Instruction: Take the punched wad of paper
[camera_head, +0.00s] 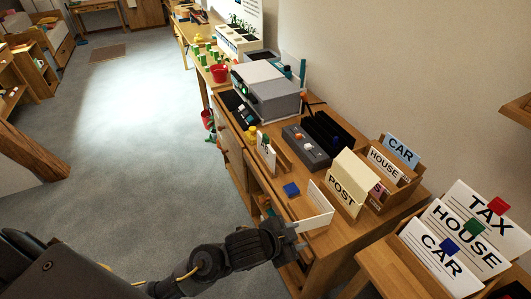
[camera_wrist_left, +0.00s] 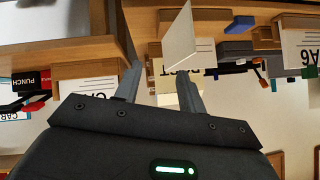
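A white sheet or wad of paper (camera_head: 316,208) with printed lines stands at the near edge of the desk. I cannot make out punched holes in it. A white sheet also shows just beyond the fingertips in the left wrist view (camera_wrist_left: 180,38); I cannot tell for sure that it is the same one. My left gripper (camera_head: 292,233) is at the desk's front edge, just left of and below the paper. In the left wrist view its two fingers (camera_wrist_left: 159,85) are apart, with nothing clearly held between them. My right gripper is not in view.
The desk (camera_head: 275,204) carries a blue block (camera_head: 291,189), a POST box (camera_head: 348,181), a dark grey device (camera_head: 308,146) and a grey machine (camera_head: 267,90). A rack with TAX, HOUSE and CAR cards (camera_head: 455,240) stands at right. The floor (camera_head: 130,130) at left is clear.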

